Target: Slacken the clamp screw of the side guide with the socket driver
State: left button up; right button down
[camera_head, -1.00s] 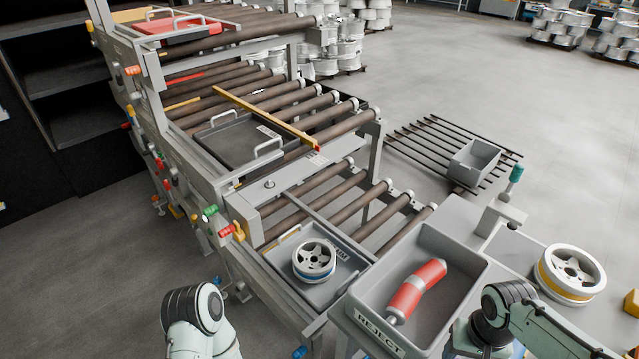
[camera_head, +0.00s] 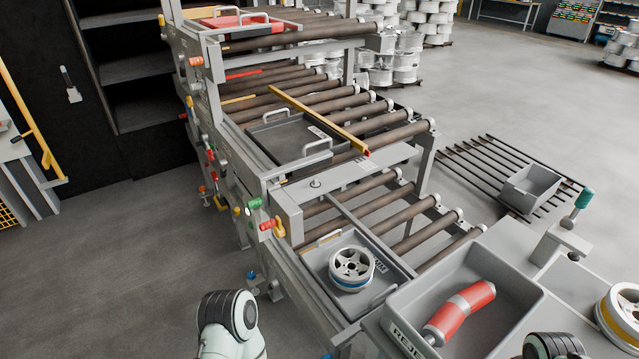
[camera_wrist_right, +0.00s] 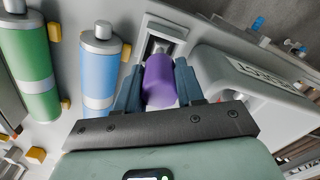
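In the right wrist view a purple handle (camera_wrist_right: 161,82), possibly the socket driver, is between the two fingers of my right gripper (camera_wrist_right: 160,78). Its metal end points into a rectangular slot in a light grey surface. The fingers flank it closely; whether they press on it is not clear. In the head view the yellow side guide (camera_head: 318,118) with a red end lies across the middle rollers. A small round screw head (camera_head: 315,184), possibly the clamp screw, sits on a grey plate near it. My left gripper is out of view.
A grey reject bin (camera_head: 400,338) holds a red cylinder part (camera_head: 462,308). A tray with a wheel (camera_head: 352,266) stands left of it. Green (camera_wrist_right: 28,55) and blue (camera_wrist_right: 98,62) cylinders are beside my right gripper. A teal-handled tool (camera_head: 583,198) stands at the right.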

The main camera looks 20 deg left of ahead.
jog(key=shift+r+p, duration=1.6)
jog(key=shift+r, duration=0.95)
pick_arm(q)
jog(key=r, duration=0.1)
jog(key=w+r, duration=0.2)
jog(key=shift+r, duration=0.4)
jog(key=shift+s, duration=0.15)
pick_arm(e)
jog(key=shift+s+f, duration=0.1)
